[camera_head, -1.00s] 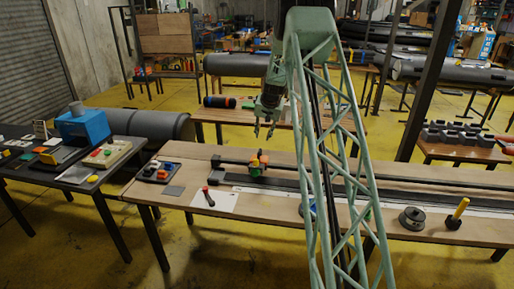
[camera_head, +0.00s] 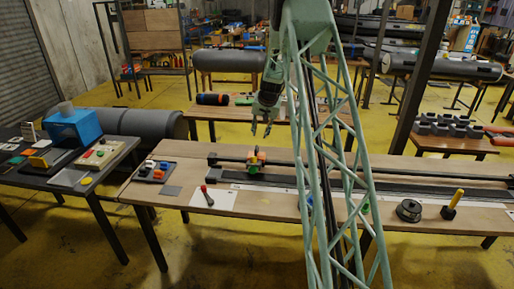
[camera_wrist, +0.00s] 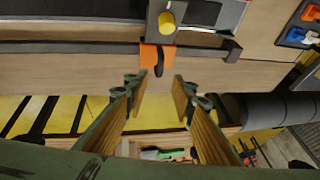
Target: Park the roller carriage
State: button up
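The roller carriage (camera_head: 256,162) is a small block with orange, yellow and green parts. It sits on the dark rail (camera_head: 330,168) along the long wooden table, near the rail's left end. In the wrist view its orange plate (camera_wrist: 150,57) and round yellow knob (camera_wrist: 167,22) show just beyond the fingertips, with a dark hooked piece on the plate. My gripper (camera_head: 261,130) hangs above the far side of the table, behind the carriage. In the wrist view my gripper (camera_wrist: 159,86) is open, with nothing between its fingers and the orange plate ahead, apparently apart from it.
The rail's end block (camera_head: 213,159) is left of the carriage. A tray of coloured parts (camera_head: 157,171), a red-handled tool (camera_head: 207,195), a black spool (camera_head: 409,210) and a yellow-handled tool (camera_head: 453,203) lie on the table. Another wooden table (camera_head: 226,113) stands behind.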

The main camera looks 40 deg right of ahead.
aim_at(257, 148)
jog(key=shift+p+x, duration=0.35)
jog(key=shift+x, duration=6.3)
grip_shut()
